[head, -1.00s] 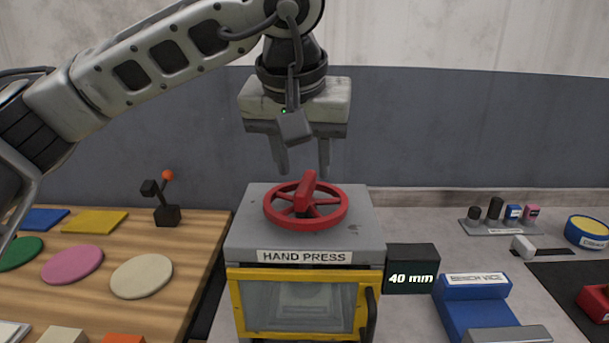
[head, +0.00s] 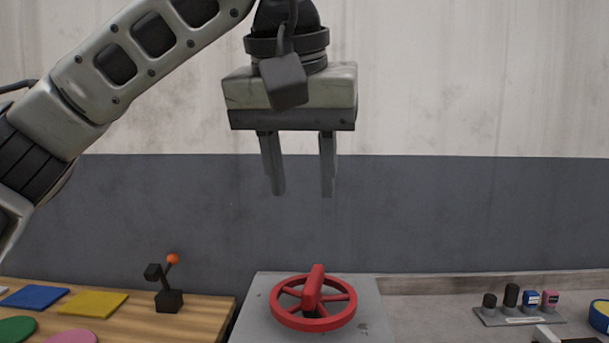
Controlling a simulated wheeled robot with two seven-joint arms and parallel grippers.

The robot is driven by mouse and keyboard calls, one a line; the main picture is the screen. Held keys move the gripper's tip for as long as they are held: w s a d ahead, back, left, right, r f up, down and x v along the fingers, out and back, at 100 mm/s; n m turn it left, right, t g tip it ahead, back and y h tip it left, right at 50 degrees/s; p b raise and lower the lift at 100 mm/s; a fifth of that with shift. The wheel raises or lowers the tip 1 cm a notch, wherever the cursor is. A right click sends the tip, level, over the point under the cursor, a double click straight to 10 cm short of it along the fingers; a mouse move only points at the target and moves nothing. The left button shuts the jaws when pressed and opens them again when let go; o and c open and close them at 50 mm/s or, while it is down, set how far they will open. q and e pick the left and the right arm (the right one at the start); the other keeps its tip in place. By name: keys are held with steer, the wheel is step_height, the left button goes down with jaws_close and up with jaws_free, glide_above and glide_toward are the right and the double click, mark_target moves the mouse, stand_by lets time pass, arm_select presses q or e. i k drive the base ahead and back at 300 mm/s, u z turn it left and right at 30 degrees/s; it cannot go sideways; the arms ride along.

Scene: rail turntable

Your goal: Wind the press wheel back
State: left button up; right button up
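The red press wheel (head: 284,316) lies flat on top of the grey hand press (head: 254,318), low in the middle of the head view. A red bar handle (head: 314,290) stands up across its hub. My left gripper (head: 301,193) hangs above the wheel, pointing down, with clear space between its fingertips and the handle. Its two fingers are apart and nothing is between them. The front of the press is below the picture's edge. My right gripper is not in view.
A small black lever with an orange knob (head: 173,258) stands on the wooden table at left, near blue (head: 35,297) and yellow (head: 95,304) squares. A rack (head: 520,318) with several small items sits at right. Plain wall is behind.

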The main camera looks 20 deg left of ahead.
mark_target(311, 304)
steer(key=k, duration=1)
